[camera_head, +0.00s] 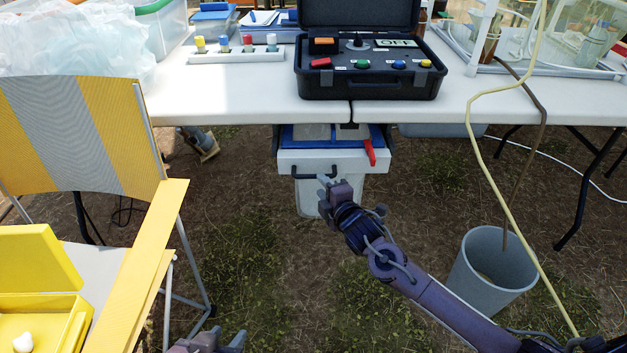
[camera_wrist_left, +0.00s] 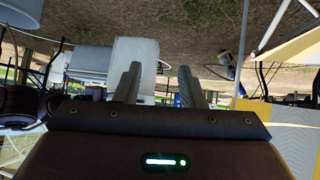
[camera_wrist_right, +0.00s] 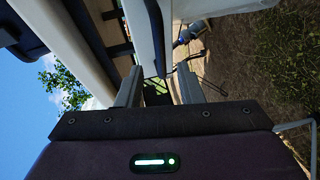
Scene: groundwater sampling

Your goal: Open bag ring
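A white pull-out front (camera_head: 335,162) with a black handle (camera_head: 309,172) and a red lever (camera_head: 369,152) sits under the table. A translucent white bin or bag (camera_head: 306,197) hangs below it. No part is plainly marked as the bag ring. My right gripper (camera_head: 324,194) is close to the handle's right end. In the right wrist view its fingers (camera_wrist_right: 157,88) are apart, with a dark piece between or beyond them; contact cannot be told. My left gripper (camera_head: 226,341) is low at the bottom edge. Its fingers (camera_wrist_left: 158,85) are apart and empty.
The white table (camera_head: 220,105) overhangs the front and carries a black control case (camera_head: 370,90) and a bottle rack (camera_head: 237,57). A yellow-grey chair (camera_head: 75,130) stands left. A grey bucket (camera_head: 490,270) and a hanging cord (camera_head: 495,170) are right. Grass between is free.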

